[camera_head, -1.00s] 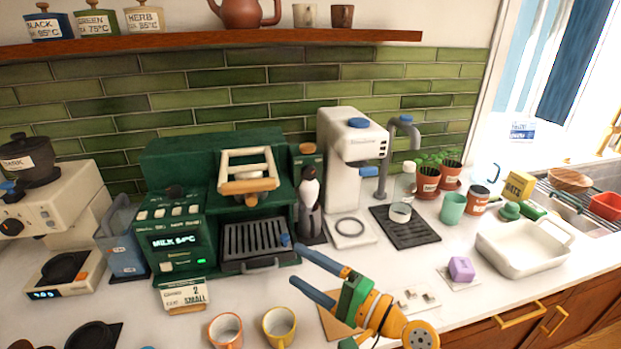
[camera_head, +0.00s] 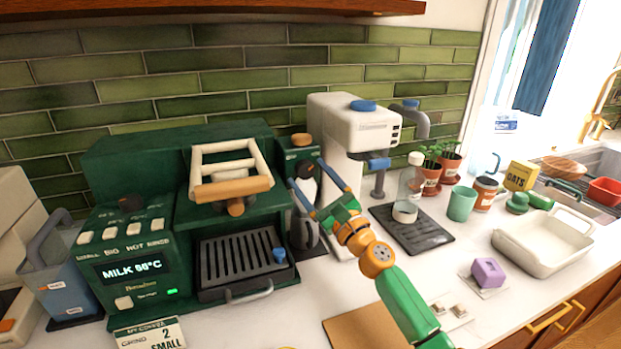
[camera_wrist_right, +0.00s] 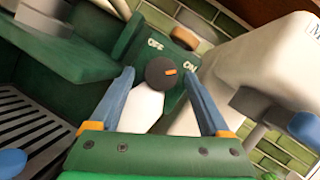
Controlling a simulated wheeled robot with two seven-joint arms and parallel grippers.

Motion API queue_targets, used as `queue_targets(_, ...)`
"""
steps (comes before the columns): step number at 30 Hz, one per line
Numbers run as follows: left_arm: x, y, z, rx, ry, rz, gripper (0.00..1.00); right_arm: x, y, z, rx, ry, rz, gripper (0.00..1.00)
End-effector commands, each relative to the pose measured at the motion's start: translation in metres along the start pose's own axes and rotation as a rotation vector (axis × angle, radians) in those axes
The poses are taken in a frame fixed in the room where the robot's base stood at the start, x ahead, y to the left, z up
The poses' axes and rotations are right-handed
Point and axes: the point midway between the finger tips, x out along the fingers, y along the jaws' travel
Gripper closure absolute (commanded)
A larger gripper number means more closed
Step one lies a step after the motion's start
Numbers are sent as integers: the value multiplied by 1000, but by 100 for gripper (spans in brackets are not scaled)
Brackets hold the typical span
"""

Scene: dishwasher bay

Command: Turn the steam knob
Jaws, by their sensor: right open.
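The steam knob (camera_wrist_right: 157,71) is dark and round, on a green panel (camera_head: 302,153) at the right end of the green coffee machine. In the wrist view its orange mark is at the knob's right, on the side of the ON label (camera_wrist_right: 190,66); the OFF label (camera_wrist_right: 155,43) is above it. My right gripper (camera_head: 306,171) is open, with its blue fingers on either side of the knob in the wrist view (camera_wrist_right: 160,73). I cannot tell whether they touch it. A white part (camera_wrist_right: 142,110) hangs below the knob. My left gripper is not in view.
The machine's display (camera_head: 133,268) reads MILK, about 66°C. A grey pitcher (camera_head: 304,236) stands below the panel, partly hidden. A white grinder-like machine (camera_head: 350,130) stands close on the right. Beyond it are a black drip mat (camera_head: 432,240) and potted plants (camera_head: 431,180).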

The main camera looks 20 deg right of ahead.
Motion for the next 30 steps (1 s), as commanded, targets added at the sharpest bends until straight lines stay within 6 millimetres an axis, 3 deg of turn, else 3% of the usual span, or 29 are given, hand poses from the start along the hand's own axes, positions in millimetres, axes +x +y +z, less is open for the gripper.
queue_targets(7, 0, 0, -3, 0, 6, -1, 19, 1, 0, 0, -1, 0, 1, 22)
queue_targets(15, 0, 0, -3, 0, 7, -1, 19, 1, 0, 0, -1, 0, 1, 95)
queue_targets(16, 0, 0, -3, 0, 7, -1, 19, 1, 0, 0, -1, 0, 0, 100)
queue_targets(30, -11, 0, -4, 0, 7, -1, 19, 2, -3, 2, -129, 10, 57, 100)
